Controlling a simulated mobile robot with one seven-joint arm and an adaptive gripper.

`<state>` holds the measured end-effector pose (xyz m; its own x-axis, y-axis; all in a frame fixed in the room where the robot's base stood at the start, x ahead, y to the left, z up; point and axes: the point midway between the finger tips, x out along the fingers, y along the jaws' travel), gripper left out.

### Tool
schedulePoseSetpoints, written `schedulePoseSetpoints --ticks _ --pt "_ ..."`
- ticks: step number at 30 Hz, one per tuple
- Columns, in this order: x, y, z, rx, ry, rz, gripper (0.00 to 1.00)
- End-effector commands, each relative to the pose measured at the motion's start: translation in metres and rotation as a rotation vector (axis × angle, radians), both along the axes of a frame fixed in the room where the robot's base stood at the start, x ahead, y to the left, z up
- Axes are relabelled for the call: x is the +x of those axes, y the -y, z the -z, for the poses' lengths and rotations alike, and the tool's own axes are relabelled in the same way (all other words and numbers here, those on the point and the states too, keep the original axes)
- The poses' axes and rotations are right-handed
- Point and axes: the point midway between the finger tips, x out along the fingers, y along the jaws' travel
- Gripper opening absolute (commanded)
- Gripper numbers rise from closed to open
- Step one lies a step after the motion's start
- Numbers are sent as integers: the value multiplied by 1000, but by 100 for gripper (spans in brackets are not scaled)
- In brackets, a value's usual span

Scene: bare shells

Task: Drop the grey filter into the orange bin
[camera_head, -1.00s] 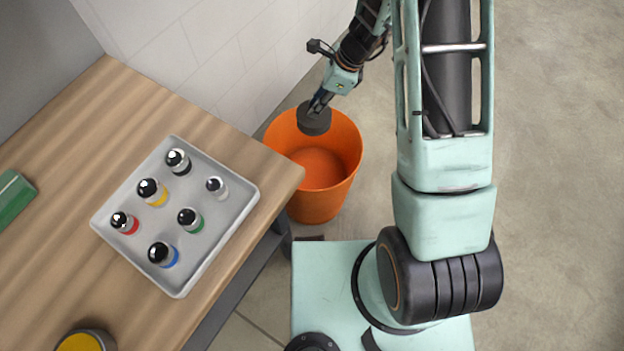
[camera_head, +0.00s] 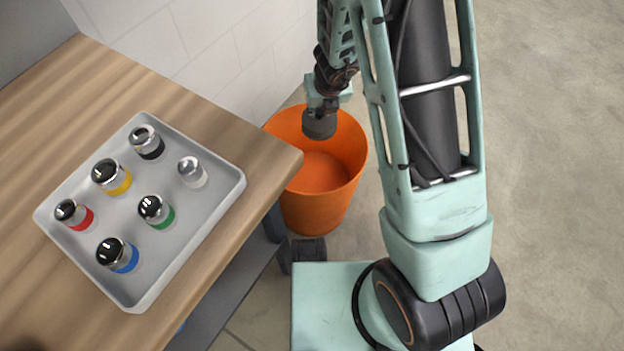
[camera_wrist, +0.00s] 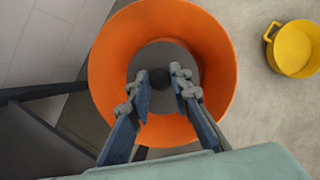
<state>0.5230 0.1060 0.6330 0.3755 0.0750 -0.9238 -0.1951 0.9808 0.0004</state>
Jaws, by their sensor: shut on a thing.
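The grey filter (camera_head: 319,124) is a dark, short cylinder, held by my gripper (camera_head: 322,108) over the orange bin (camera_head: 322,195). In the wrist view my gripper (camera_wrist: 161,85) has its two fingers closed on the dark middle of the grey filter (camera_wrist: 150,58). The filter's round grey face lies inside the outline of the orange bin (camera_wrist: 108,80), surrounded by its rim. In the head view the filter is at about the height of the bin's far rim in the picture. The fingertips are partly hidden there.
A wooden table (camera_head: 225,110) stands left of the bin, its corner close to the rim. A grey tray (camera_head: 215,205) on it holds several jars. A white wall is behind. A yellow bucket (camera_wrist: 293,50) stands on the floor at the right in the wrist view.

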Motion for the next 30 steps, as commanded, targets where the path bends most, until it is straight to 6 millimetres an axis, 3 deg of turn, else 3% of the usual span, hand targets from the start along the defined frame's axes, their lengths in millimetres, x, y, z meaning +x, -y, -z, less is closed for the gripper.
schedulePoseSetpoints --ticks 15,27,28,30 --pt "0 0 52 -1 0 -4 0" --pt "0 0 55 1 0 -4 0" --pt "0 0 55 1 0 -4 21" --pt "0 0 55 1 0 -4 29"
